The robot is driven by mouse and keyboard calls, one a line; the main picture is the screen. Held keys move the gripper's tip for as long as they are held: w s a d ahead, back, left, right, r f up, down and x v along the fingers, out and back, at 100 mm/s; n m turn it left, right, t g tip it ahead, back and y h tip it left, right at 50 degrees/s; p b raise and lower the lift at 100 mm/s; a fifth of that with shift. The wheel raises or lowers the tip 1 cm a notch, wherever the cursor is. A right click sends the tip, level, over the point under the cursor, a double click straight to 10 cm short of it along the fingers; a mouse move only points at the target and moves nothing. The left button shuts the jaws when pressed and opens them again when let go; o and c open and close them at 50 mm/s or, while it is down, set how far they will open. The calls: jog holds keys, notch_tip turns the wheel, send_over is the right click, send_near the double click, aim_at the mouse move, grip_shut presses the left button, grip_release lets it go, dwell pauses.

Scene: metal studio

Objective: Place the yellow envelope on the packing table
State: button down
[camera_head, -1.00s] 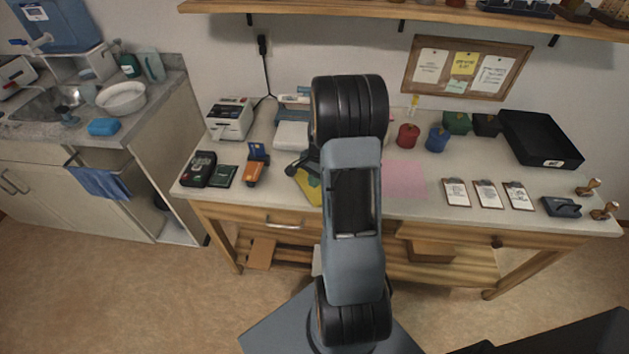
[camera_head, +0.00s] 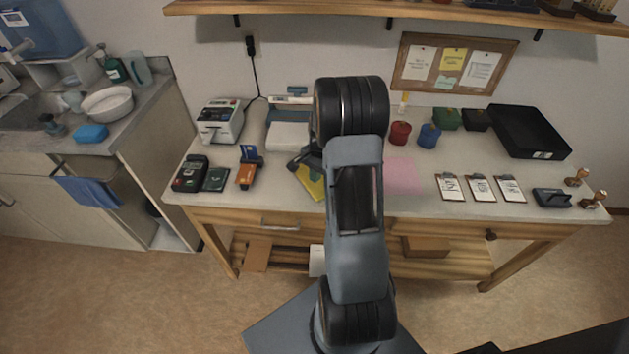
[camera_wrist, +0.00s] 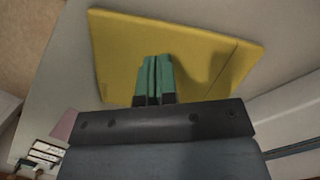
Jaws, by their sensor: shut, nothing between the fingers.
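The yellow envelope (camera_head: 311,184) shows as a small yellow patch beside my arm, over the white top of the wooden packing table (camera_head: 440,207). My arm hides part of it. In the wrist view the envelope (camera_wrist: 118,48) is broad and flat, with a shadow on its right half. My gripper (camera_wrist: 154,60) has its green fingers together over the envelope's middle, with nothing between them. I cannot tell whether the fingertips touch it. In the head view my gripper (camera_head: 298,163) is a dark shape by the envelope, mostly hidden by my arm.
A pink sheet (camera_head: 405,176) lies right of my arm. A card terminal (camera_head: 190,174), an orange device (camera_head: 246,176) and a label printer (camera_head: 220,121) stand at left. Clipboards (camera_head: 482,188), red and blue pots (camera_head: 400,133) and a black tray (camera_head: 530,132) are at right.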

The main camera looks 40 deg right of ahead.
jog(key=shift+s+a+f, duration=0.15)
jog(key=shift+a+f, duration=0.05)
jog(key=shift+f, duration=0.2)
jog(key=shift+w+r+p, duration=0.25)
jog(key=shift+r+p, duration=0.4)
jog(key=shift+r, duration=0.05)
jog(key=w+d, duration=0.1)
jog(key=d, duration=0.3)
jog(key=w+d+b, duration=0.1)
jog(key=d, duration=0.2)
jog(key=w+d, duration=0.2)
jog(key=d, duration=0.2)
jog(key=shift+d+r, duration=0.15)
jog(key=shift+d, duration=0.2)
jog(key=s+a+r+n+t+h+p, duration=0.1)
jog(key=s+a+r+n, duration=0.15)
jog(key=a+r, duration=0.55)
jog(key=s+a+r+n+p, duration=0.1)
jog(key=a+r+n, duration=0.3)
jog(key=a+r, duration=0.4)
jog(key=s+a+r+n+t+p, duration=0.1)
jog(key=s+a+r+n+t, duration=0.2)
jog(key=s+a+n, duration=0.5)
jog(key=s+a+r, duration=0.1)
jog(key=s+a, duration=0.5)
jog(key=shift+s+a+h, duration=0.3)
jog(key=shift+a, duration=0.1)
